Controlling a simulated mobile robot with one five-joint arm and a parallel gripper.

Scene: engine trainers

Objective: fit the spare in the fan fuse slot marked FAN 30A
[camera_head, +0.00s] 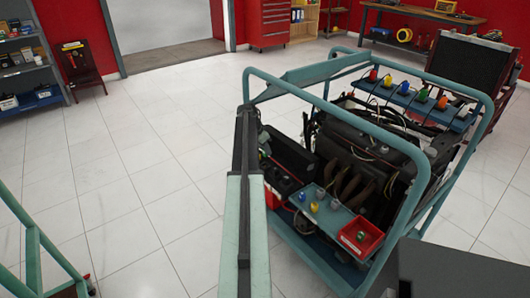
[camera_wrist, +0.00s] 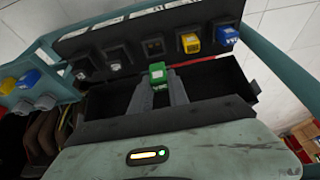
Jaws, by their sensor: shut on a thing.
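In the wrist view my gripper (camera_wrist: 160,84) is shut on a small green fuse (camera_wrist: 157,71), held upright between the fingertips. The fuse is in front of a dark panel (camera_wrist: 134,34) with a row of slots. An open, empty-looking slot (camera_wrist: 153,46) lies just beyond the fuse, slightly left of it; they look apart. No FAN 30A marking can be read. A yellow fuse (camera_wrist: 190,43) and a blue fuse (camera_wrist: 226,34) sit in slots to the right. My gripper cannot be made out in the head view.
The engine trainer (camera_head: 345,150) stands inside a teal tube frame (camera_head: 420,160). A red tray (camera_head: 372,238) with a green piece is at its front corner. In the wrist view a ledge with blue and yellow pieces (camera_wrist: 12,92) is left. Open tiled floor (camera_head: 140,180) lies left.

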